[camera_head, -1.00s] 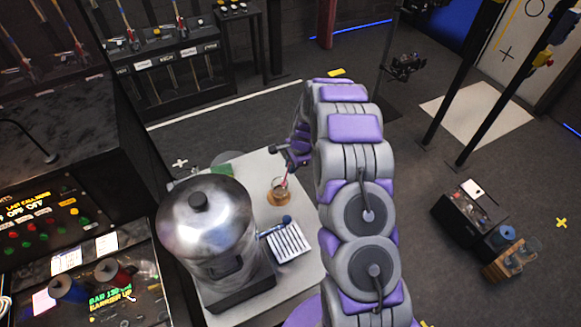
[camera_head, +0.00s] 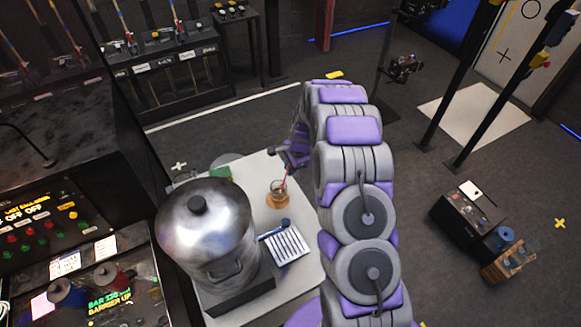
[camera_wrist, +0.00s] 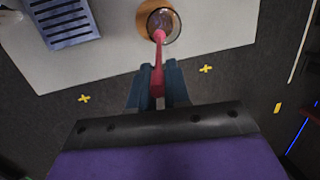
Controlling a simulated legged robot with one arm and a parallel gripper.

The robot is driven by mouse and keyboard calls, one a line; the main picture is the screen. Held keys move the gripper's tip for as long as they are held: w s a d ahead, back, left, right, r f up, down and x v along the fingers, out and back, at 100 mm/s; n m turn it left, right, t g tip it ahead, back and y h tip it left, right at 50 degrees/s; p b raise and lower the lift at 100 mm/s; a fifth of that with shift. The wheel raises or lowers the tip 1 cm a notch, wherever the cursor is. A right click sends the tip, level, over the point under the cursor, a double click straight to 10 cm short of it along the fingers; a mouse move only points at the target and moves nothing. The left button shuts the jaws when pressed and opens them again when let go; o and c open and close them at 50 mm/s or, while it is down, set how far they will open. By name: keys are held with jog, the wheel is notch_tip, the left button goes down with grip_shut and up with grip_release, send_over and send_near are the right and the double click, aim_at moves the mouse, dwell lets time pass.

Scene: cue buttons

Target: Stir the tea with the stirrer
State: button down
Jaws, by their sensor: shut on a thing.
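The tea glass (camera_head: 278,193) stands on a round wooden coaster near the right edge of the white table, and its dark tea shows in the wrist view (camera_wrist: 164,24). My gripper (camera_head: 287,158) is above and beside the glass. In the wrist view my gripper (camera_wrist: 158,80) is shut on the pink-red stirrer (camera_wrist: 158,60). The stirrer's far end reaches into the mouth of the glass. How deep the tip is in the tea cannot be told.
A large metal urn (camera_head: 205,232) stands left of the glass on the white table (camera_head: 303,268). A slotted blue-grey tray (camera_head: 287,246) lies in front of the glass, also seen in the wrist view (camera_wrist: 62,20). A control panel (camera_head: 40,225) is at far left.

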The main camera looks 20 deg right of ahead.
jog(key=v, duration=0.1)
jog(key=p+v, duration=0.1)
jog(key=v, duration=0.1)
jog(key=p+v, duration=0.1)
jog(key=shift+w+a+r, duration=0.25)
jog(key=shift+a+r, duration=0.1)
jog(key=shift+r, duration=0.15)
dwell(0.3)
